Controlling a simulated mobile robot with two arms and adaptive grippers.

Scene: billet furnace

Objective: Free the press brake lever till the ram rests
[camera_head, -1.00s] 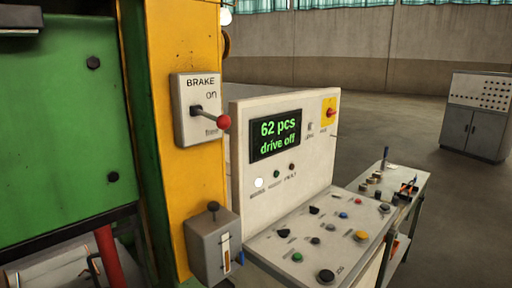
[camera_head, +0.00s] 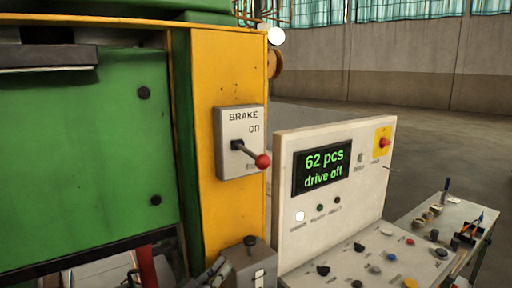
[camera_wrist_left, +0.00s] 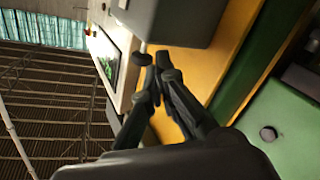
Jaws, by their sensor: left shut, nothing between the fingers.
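The brake lever (camera_head: 250,154) has a red ball knob and sits on a grey-white plate (camera_head: 226,115) marked BRAKE on the yellow column. It sticks out to the right and slightly down, between the "ON" mark above and a half-hidden lower mark. My left gripper (camera_head: 222,264) shows only in part at the bottom edge, below the lever and apart from it. In the left wrist view the left gripper (camera_wrist_left: 160,66) has its fingertips together, empty, in front of the yellow column. I cannot identify the ram for certain. My right gripper is not in view.
A grey box (camera_head: 262,258) with a black knob is close beside my left gripper. A console (camera_head: 285,160) reading "62 pcs, drive off" stands right of the column. The green press panel (camera_head: 80,170) is at left. A side table (camera_head: 470,215) with small items is at right.

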